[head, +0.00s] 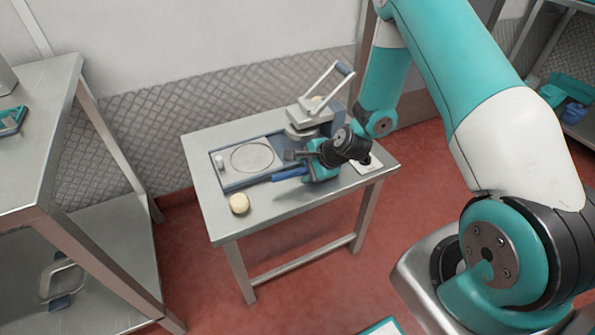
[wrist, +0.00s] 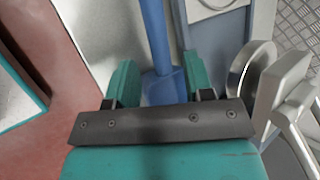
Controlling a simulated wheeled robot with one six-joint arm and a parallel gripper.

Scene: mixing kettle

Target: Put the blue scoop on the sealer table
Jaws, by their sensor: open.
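The sealer table (head: 222,213) is a small steel table in the middle of the head view. The blue scoop (head: 290,174) shows as a blue bar at its top, by the front edge of the flat blue-grey plate; the rest is hidden by my gripper. My gripper (head: 303,164) is low over the table, beside the scoop. In the wrist view, my gripper (wrist: 162,78) has its teal fingers apart. The blue scoop (wrist: 156,40) runs between them, with a gap on either side; its lower part is hidden behind the gripper's dark bar.
The sealer press (head: 305,118) with its raised lever stands at the table's back. A round cream piece (head: 239,204) sits at the front left, and a small white knob (head: 219,160) on the plate's left. A steel bench (head: 45,85) stands left. The table's front left is mostly clear.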

